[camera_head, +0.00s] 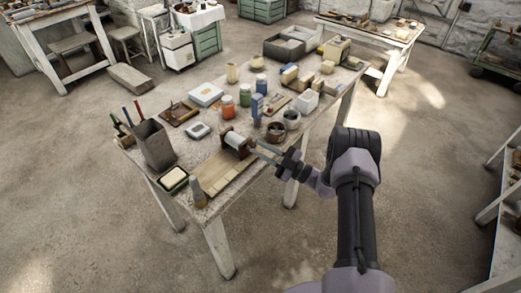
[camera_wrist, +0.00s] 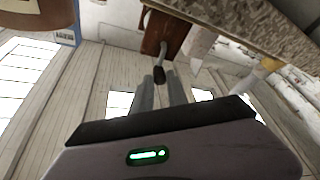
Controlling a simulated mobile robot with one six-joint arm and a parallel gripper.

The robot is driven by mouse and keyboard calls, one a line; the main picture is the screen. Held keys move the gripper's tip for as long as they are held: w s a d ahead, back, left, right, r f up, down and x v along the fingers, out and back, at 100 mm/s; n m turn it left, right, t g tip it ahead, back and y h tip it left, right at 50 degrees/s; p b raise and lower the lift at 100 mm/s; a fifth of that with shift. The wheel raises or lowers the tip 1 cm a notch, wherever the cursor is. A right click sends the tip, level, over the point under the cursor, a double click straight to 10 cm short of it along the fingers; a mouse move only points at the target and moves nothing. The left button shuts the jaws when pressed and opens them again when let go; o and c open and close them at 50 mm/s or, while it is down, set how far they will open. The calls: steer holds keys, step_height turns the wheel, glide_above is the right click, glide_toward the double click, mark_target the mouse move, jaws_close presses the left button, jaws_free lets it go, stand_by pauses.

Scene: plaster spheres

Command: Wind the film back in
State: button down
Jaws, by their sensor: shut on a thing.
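A small wooden winder (camera_head: 227,131) with a pale roll of film (camera_head: 237,143) stands near the table's front edge in the head view. A pale wooden board or strip (camera_head: 213,178) runs from it to the lower left; I cannot tell how much of it is film. My gripper (camera_head: 257,147) reaches the winder's right side. In the wrist view a metal crank with a dark knob (camera_wrist: 159,74) projects from the winder's brown wooden end (camera_wrist: 155,35). My gripper (camera_wrist: 159,84) is shut on this crank knob. The fingers partly hide it.
The table (camera_head: 262,174) is crowded. Jars, including a dark pot (camera_head: 276,132), stand behind my gripper. The floor in front is clear.

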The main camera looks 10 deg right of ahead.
steer(key=c, duration=1.3)
jaws_free()
steer(key=p+v, duration=0.2)
steer(key=v, duration=1.5)
steer(key=shift+d+f, duration=0.2)
